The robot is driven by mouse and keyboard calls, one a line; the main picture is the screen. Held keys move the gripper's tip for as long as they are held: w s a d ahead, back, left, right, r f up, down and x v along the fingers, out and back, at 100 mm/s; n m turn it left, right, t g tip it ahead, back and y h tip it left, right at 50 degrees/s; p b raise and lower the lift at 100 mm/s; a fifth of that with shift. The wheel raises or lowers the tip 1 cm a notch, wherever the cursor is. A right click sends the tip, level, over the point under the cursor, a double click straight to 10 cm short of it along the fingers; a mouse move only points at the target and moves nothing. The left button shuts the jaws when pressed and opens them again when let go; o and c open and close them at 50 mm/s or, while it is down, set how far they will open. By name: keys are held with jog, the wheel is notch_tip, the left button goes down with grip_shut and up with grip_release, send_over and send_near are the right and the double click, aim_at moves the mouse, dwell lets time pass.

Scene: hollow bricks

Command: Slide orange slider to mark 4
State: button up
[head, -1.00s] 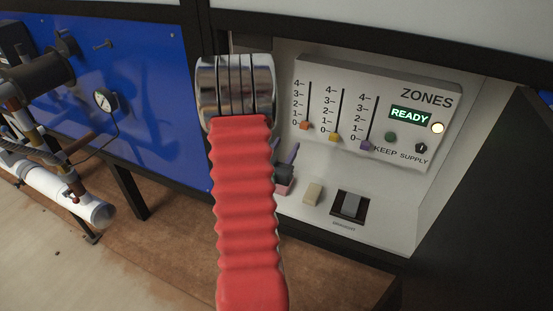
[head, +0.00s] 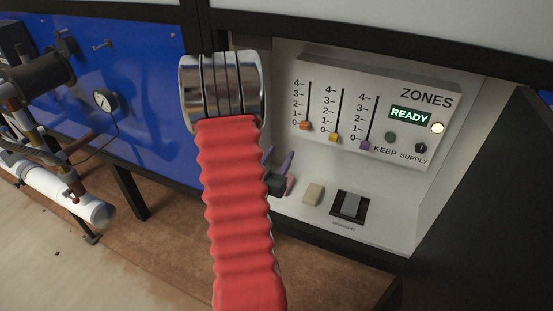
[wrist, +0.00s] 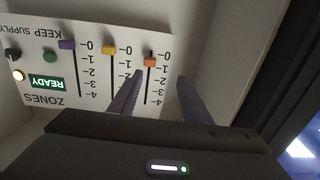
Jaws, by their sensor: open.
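The orange slider (head: 305,125) is at the 0 end of the leftmost slot on the ZONES panel (head: 385,82). My gripper (head: 278,160) is open and empty, below and left of the slider in the head view. In the wrist view my gripper (wrist: 160,76) has a finger to each side of the orange slot, the slider showing between and beyond the tips. Contact is not visible.
The yellow slider (head: 334,137) and purple slider (head: 365,145) also sit near 0 to the right. A green READY display (head: 409,113) is lit. A beige button (head: 313,194) and a dark rocker switch (head: 350,205) are on the ledge below.

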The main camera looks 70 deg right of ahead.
jog(key=shift+a, duration=0.65)
jog(key=shift+w+r, duration=0.1)
jog(key=shift+r, duration=0.05)
notch_tip(320, 180, up, 10)
jog(key=shift+f, duration=0.2)
dwell(0.7)
jog(key=shift+w, duration=0.1)
